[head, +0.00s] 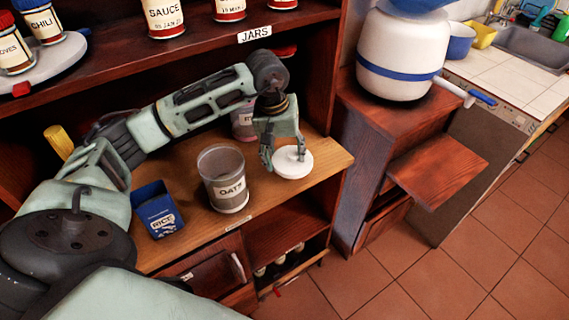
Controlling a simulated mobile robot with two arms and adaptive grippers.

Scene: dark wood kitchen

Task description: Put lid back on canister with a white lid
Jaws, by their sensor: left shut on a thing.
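My left gripper (285,158) points down over the right part of the wooden shelf (325,154) and is shut on the white lid (292,166). The lid is a flat white disc with a small knob. I cannot tell whether it touches the shelf. A clear canister labelled OATS (225,180) stands upright and open just left of the lid, with no lid on its rim. My right gripper is not in view.
A blue RICE box (158,209) stands left of the canister. A jar (243,122) is partly hidden behind my arm. Upper shelves hold sauce jars (166,17). A white-and-blue container (400,52) stands on the cabinet to the right.

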